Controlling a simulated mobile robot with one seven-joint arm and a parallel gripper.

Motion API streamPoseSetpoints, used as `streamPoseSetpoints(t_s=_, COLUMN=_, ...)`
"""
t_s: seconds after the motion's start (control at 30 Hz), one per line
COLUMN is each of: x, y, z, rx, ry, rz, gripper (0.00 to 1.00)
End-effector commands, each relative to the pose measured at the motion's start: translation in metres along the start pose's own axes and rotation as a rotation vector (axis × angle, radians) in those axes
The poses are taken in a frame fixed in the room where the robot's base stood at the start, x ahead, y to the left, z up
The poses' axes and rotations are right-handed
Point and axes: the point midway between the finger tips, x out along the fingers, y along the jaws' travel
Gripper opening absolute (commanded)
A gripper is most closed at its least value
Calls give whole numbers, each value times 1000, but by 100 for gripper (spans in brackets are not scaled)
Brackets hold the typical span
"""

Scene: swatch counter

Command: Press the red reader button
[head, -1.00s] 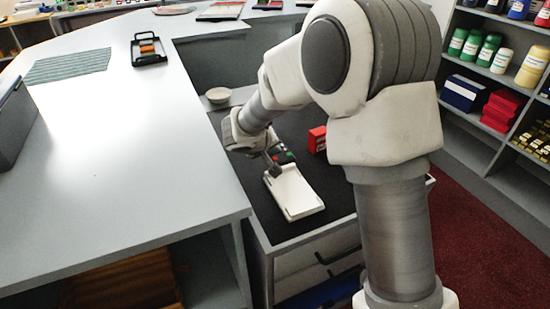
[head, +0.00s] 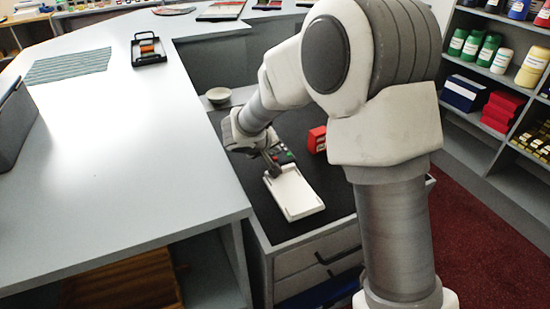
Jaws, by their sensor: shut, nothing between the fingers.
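The reader (head: 284,154) is a small dark unit at the far end of a white tray (head: 296,196), on the dark top of the low counter. Small coloured spots, red and green, show on it; they are too small to tell exactly which is the red button. My gripper (head: 273,168) points down at the reader's left side, close to the tray's far left corner. Its fingers look shut with nothing in them. They cover part of the reader, and I cannot tell whether they touch it.
A red box (head: 317,139) stands right of the reader. A small bowl (head: 219,96) sits at the far left of the low counter. The raised grey counter (head: 120,190) edges close along the left. The dark surface is clear beside the tray.

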Motion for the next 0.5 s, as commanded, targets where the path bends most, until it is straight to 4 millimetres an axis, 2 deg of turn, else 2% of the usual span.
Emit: streamPoseSetpoints(t_s=0.5, x=7, y=-5, z=5, rx=1, ry=1, rz=0, gripper=0)
